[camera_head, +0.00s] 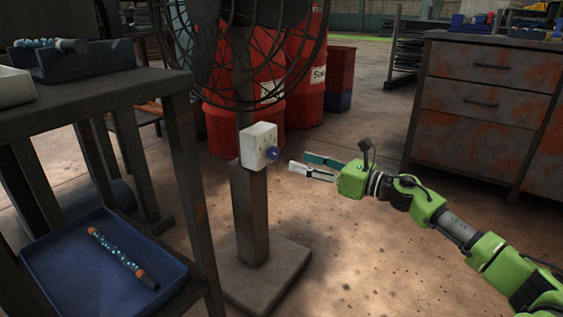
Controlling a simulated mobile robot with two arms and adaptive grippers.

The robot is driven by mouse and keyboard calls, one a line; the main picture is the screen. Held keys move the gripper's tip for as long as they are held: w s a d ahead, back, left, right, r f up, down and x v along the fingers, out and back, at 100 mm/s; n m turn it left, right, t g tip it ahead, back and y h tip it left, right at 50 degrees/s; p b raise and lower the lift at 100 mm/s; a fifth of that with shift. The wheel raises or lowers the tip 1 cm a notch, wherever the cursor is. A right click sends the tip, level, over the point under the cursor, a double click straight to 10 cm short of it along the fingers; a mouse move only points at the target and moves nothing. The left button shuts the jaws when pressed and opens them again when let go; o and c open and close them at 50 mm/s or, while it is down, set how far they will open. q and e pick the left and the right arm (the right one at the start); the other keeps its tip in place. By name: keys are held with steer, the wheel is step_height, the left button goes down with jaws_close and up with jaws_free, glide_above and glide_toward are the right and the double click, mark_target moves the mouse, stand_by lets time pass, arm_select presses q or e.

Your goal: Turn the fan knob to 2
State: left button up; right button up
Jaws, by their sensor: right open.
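The fan (238,50) stands at the upper centre of the head view, with a dark wire cage on a post. A white control box (256,144) is fixed to the post. The blue fan knob (271,153) sticks out from the right part of the box's front. The dial marks are too small to read. My right gripper (297,162) is open and empty just right of the knob, its fingertips pointing left towards it, with a small gap between. My left gripper is not in view.
A dark metal shelf table (95,85) stands at the left, with a blue tray (60,262) on its lower level. Red barrels (300,75) are behind the fan. A rusty drawer cabinet (490,100) is at the right. The floor between is clear.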

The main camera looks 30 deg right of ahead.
mark_target(276, 154)
steer(key=shift+b+x, duration=0.85)
steer(key=shift+x, duration=3.15)
steer(key=c, duration=1.1)
